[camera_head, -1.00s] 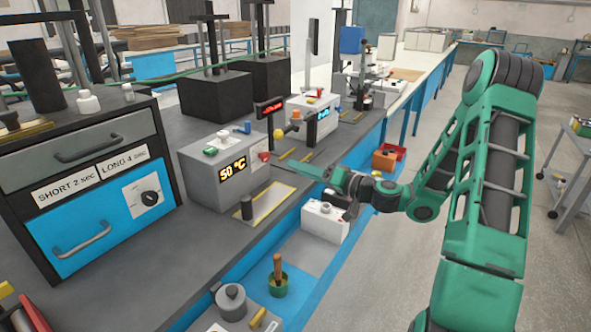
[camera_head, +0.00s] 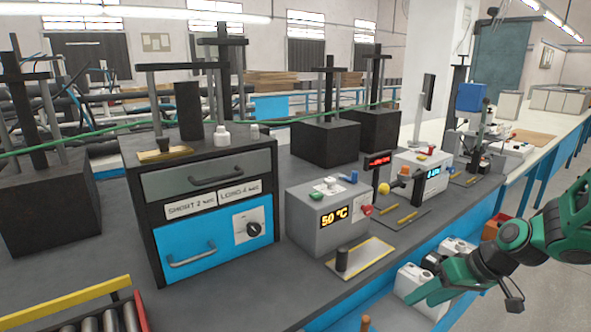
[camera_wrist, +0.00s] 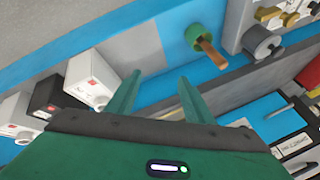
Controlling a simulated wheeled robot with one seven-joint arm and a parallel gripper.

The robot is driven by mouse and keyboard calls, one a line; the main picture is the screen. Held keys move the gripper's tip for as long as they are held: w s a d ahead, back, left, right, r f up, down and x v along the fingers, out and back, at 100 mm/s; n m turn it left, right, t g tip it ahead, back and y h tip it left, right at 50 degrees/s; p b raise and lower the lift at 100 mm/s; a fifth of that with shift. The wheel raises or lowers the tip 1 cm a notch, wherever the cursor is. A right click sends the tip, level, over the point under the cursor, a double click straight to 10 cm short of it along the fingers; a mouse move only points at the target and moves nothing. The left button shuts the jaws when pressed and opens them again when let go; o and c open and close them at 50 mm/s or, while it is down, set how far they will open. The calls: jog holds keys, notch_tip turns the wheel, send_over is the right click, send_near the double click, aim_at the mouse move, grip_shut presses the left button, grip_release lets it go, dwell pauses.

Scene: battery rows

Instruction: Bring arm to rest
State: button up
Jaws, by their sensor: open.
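My gripper (camera_head: 432,293) is at the lower right of the head view, in front of the bench's blue front edge. The wrist view shows its two green fingers (camera_wrist: 160,97) spread apart with nothing between them. My green arm reaches in from the right edge of the head view. The gripper is apart from the grey box with the 50 °C display (camera_head: 330,222), which stands on the bench to its left.
A blue-fronted drawer cabinet (camera_head: 208,200) stands on the grey bench. White boxes (camera_head: 413,283) sit on the lower shelf close to my gripper.

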jog(key=s+d+r+m+g+h, duration=0.1)
jog(key=s+d+r+m, duration=0.1)
jog(key=s, duration=0.5)
jog(key=s+d+r+m+g+h, duration=0.1)
jog(key=s+d+r+m+h, duration=0.1)
jog(key=s, duration=0.6)
jog(key=s+d+r+m+g+h, duration=0.1)
jog(key=s+d+r+m+g, duration=0.1)
jog(key=s+d+r+m, duration=0.2)
jog(key=s+d, duration=0.2)
jog(key=s, duration=0.2)
jog(key=shift+s+r+h, duration=0.25)
jog(key=shift+r+h, duration=0.05)
jog(key=shift+h, duration=0.1)
